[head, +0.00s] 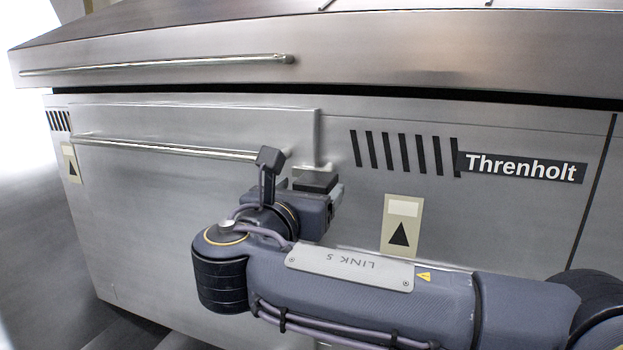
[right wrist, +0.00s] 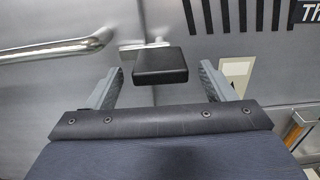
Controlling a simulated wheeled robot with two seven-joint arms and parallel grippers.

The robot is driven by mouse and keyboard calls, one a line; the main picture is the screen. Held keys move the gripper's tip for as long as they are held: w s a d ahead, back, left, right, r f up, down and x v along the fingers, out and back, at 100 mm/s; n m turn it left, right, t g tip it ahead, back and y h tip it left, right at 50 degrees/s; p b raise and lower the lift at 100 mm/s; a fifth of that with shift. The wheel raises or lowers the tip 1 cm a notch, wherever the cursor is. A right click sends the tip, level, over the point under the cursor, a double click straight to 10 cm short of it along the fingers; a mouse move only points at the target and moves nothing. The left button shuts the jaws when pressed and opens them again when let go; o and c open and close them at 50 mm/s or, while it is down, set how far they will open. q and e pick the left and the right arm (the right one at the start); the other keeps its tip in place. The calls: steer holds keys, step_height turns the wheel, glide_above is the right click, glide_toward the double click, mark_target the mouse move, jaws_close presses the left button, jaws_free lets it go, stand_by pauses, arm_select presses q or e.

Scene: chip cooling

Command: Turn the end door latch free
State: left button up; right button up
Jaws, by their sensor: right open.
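The end door (head: 200,125) is a flat metal panel in the steel machine's side, with a long bar handle (head: 180,147). At its right edge is the latch, a black block (head: 314,178) on a small bright metal mount; the block also shows in the right wrist view (right wrist: 158,66). My right gripper (head: 311,190) is open at the latch. In the right wrist view its two fingers (right wrist: 160,78) stand left and right of the black block, with a gap on each side. I cannot tell how deep the block sits between them. My left gripper is not in view.
A second bar (head: 160,65) runs along the overhanging lid (head: 400,50) above. Vent slots (head: 400,152), a Threnholt label (head: 522,168) and an arrow sticker (head: 401,226) are on the machine's side, right of the latch. Floor shows at the left.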

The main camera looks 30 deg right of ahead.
mark_target(316, 178)
steer(key=shift+x, duration=2.1)
steer(key=c, duration=1)
